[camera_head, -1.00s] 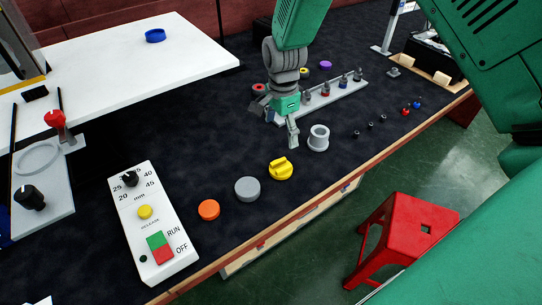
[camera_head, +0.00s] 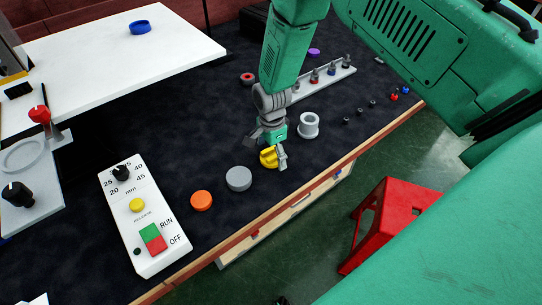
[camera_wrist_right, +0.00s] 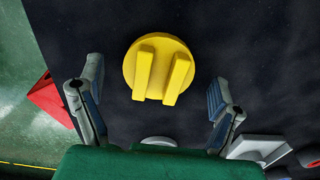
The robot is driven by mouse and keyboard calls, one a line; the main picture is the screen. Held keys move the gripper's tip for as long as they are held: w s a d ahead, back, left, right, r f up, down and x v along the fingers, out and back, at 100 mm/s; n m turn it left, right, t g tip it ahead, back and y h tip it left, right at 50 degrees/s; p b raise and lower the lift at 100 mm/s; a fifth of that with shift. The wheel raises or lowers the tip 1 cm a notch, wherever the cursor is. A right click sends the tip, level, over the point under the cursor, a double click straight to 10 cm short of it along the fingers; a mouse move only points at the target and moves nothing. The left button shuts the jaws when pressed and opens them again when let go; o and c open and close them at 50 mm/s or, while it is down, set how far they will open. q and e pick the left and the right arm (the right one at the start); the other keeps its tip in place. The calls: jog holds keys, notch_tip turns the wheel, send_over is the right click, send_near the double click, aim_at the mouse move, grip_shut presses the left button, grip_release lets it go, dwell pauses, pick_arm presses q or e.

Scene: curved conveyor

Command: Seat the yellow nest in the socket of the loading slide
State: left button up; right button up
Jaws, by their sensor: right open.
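The yellow nest (camera_head: 268,158) is a round disc with two raised parallel ribs, lying on the dark mat. In the right wrist view the yellow nest (camera_wrist_right: 133,66) is whole, ribs facing the camera. My right gripper (camera_head: 267,148) is open right over the nest, one finger on each side. In the wrist view the right gripper (camera_wrist_right: 156,78) shows clear gaps between both fingers and the disc, with nothing held. A grey plate with a round ring-shaped recess (camera_head: 22,155), apparently the loading slide's socket, is at the far left. My left gripper is out of view.
A grey disc (camera_head: 239,178) and an orange disc (camera_head: 201,200) lie left of the nest. A grey flanged ring (camera_head: 309,126) stands to the right. A white control box (camera_head: 152,242) lies between the discs and the plate. A red-knobbed lever (camera_head: 40,115) rises beside the plate.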

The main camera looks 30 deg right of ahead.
jog(key=shift+f, duration=0.25)
jog(key=c, duration=1.3)
jog(key=shift+r, duration=0.1)
notch_tip(320, 180, up, 10)
jog(key=s+a+n+b, duration=0.2)
jog(key=s+a+n, duration=0.2)
jog(key=n, duration=0.5)
jog(key=s+a+r+n+b, duration=0.1)
jog(key=s+a+n, duration=0.3)
jog(key=s+n, duration=0.4)
jog(key=shift+a+r+n+b, duration=0.3)
jog(key=shift+n+b, duration=0.2)
jog(key=shift+b, duration=0.2)
